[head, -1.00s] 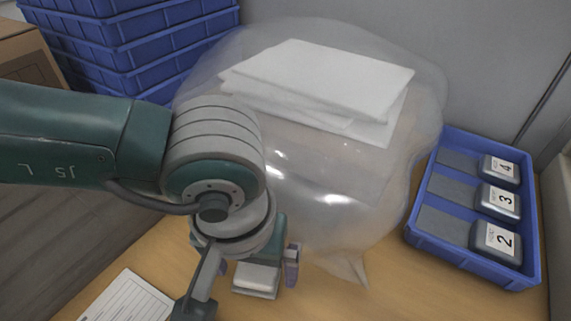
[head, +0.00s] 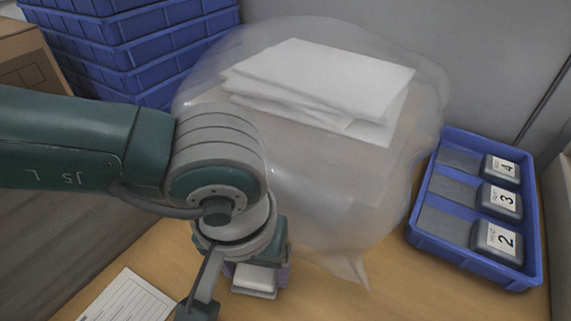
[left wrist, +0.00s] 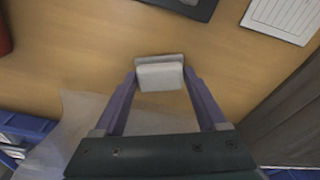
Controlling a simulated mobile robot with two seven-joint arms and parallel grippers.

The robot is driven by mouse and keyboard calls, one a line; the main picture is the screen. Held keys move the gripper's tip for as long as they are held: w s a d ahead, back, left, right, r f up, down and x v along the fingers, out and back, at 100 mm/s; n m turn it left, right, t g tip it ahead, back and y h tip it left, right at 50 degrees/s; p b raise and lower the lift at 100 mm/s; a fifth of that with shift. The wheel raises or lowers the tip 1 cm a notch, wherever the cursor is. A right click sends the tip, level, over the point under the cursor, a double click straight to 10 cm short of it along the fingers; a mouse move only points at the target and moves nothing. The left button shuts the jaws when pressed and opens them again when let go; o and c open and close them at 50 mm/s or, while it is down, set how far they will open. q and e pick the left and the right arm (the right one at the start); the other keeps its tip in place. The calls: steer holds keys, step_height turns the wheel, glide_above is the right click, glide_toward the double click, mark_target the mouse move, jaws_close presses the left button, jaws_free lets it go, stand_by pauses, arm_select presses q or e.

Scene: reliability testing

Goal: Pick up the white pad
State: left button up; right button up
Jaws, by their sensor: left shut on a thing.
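A small white pad (head: 256,277) is on the wooden table below my left arm. In the left wrist view the white pad (left wrist: 160,76) lies between the two purple fingers, on a thin grey piece. My left gripper (left wrist: 158,84) is shut on the pad, one finger at each side. In the head view the wrist hides most of the gripper and part of the pad. I cannot tell whether the pad is clear of the table. My right gripper is not in view.
A clear plastic bag (head: 330,240) with a stack of white sheets (head: 330,75) stands just behind. A blue tray (head: 470,262) with numbered blocks is at the right. Stacked blue crates (head: 150,45) are at the back left. A printed sheet (head: 128,300) lies front left.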

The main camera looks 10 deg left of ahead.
mark_target(255, 274)
arm_select(q)
step_height(255, 274, up, 20)
steer(key=p, duration=1.5)
steer(key=shift+p, duration=0.35)
